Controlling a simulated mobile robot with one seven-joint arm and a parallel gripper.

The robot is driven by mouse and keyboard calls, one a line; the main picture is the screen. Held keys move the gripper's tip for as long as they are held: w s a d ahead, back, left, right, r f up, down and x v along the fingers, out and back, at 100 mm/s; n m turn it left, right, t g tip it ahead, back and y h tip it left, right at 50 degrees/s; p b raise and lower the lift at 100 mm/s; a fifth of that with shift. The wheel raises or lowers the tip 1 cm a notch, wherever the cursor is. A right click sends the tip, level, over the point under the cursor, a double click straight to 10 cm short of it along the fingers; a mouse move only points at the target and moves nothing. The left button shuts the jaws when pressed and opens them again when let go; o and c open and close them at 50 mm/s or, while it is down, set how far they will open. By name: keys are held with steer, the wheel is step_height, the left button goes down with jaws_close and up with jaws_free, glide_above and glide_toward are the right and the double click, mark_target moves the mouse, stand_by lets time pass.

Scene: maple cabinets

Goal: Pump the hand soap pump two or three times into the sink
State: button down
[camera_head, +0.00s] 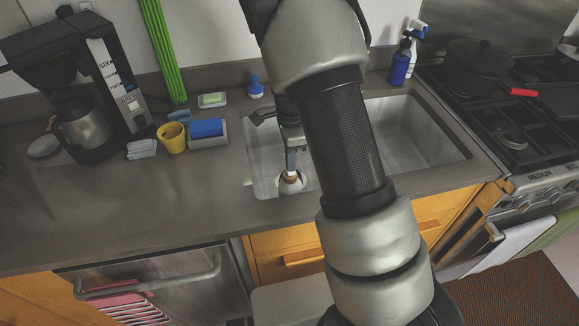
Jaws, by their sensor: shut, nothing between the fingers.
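My gripper (291,160) is shut and empty, pointing down over the left part of the sink (420,130). Directly under its fingertips is a small rounded white thing with a tan top (291,183), which looks like the hand soap pump seen from above. It is at the front left of the sink. The fingertips hide part of its top, and I cannot tell whether they touch it. A small blue-topped item (256,87) stands on the counter behind the sink. My arm hides the middle of the sink and most of the faucet.
Left of the sink are a blue sponge in a holder (208,130), a yellow cup (172,138), a soap dish (212,100) and a coffee maker (85,95). Blue spray bottles (401,65) stand behind right. A stove with a pan (480,60) is at right. The front-left counter is clear.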

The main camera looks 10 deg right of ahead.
steer(key=shift+f, duration=0.35)
steer(key=shift+r, duration=0.2)
steer(key=shift+r+p, duration=0.9)
steer(key=shift+r, duration=0.15)
steer(key=shift+r, duration=0.15)
step_height(320, 180, up, 6)
steer(key=p, duration=0.4)
steer(key=shift+p, duration=0.35)
